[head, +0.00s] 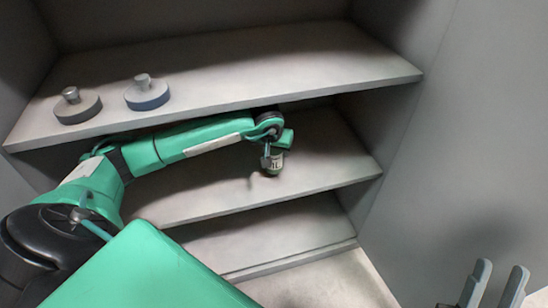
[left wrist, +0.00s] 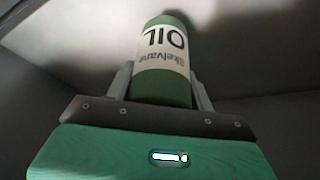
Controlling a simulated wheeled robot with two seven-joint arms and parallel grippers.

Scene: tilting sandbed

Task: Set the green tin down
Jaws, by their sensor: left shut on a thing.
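The green tin (left wrist: 162,62) has a white label reading "OIL" and stands between the fingers in the left wrist view, its label upside down in the picture. In the head view the tin (head: 273,164) is small and partly hidden by my left gripper (head: 271,152). The left gripper is shut on the tin, over the middle shelf (head: 325,165) and under the front edge of the upper shelf. A soft shadow lies just left of the tin. I cannot tell whether its base touches the shelf. My right gripper (head: 497,287) is open and empty at the lower right.
A grey round weight with a knob (head: 78,107) and a blue one (head: 147,94) stand on the upper shelf (head: 250,72). A lower shelf (head: 260,240) looks empty. The cabinet's side wall (head: 450,140) is to the right. The middle shelf is clear around the tin.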

